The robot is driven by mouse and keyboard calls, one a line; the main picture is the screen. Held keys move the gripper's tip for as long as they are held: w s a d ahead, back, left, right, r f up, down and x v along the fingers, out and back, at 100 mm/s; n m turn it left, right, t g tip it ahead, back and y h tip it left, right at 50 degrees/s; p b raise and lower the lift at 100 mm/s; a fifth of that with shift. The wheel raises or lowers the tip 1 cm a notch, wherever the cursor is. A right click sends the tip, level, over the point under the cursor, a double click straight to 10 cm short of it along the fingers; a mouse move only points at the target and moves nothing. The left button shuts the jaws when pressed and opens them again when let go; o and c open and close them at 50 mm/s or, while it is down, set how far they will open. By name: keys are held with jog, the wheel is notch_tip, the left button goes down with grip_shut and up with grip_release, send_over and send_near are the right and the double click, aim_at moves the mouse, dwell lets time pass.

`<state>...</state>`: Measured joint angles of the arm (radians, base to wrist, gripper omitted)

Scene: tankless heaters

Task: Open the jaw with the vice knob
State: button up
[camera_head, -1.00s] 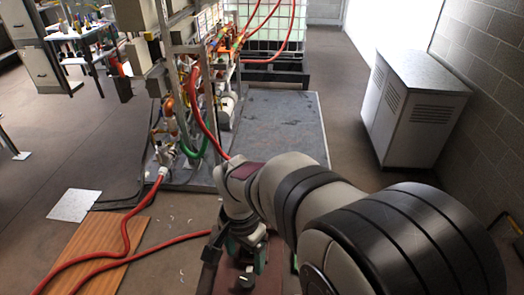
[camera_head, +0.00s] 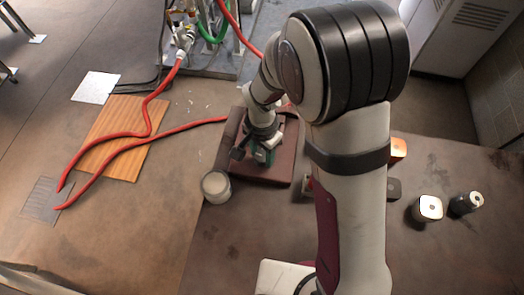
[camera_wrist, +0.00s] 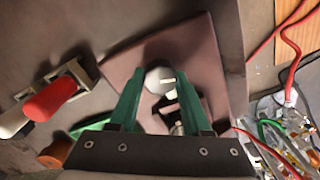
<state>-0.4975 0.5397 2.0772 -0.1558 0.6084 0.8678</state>
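My gripper (camera_wrist: 157,103) has two green fingers that stand apart. A pale round thing (camera_wrist: 157,76), perhaps the vice knob, shows between or just beyond the fingertips. I cannot tell whether either finger touches it. Dark and light metal parts (camera_wrist: 172,110) show below it, between the fingers. A reddish-brown plate (camera_wrist: 205,65) lies beneath; it also shows in the head view (camera_head: 265,172). There, my wrist and gripper (camera_head: 264,154) are low over the plate. My arm and fingers hide much of the vice, so its jaw cannot be made out clearly.
A red cylinder (camera_wrist: 50,100) with a metal bracket sits left in the wrist view. In the head view, an open can (camera_head: 215,184) stands beside the plate's left corner. Red hoses (camera_head: 140,133) cross a wooden board (camera_head: 118,140). A white-topped block (camera_head: 427,208) stands on the right.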

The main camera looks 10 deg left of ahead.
grip_shut()
jog(key=shift+n, duration=0.3)
jog(key=n, duration=0.7)
jog(key=shift+n, duration=0.3)
jog(key=n, duration=1.1)
jog(key=shift+n, duration=0.7)
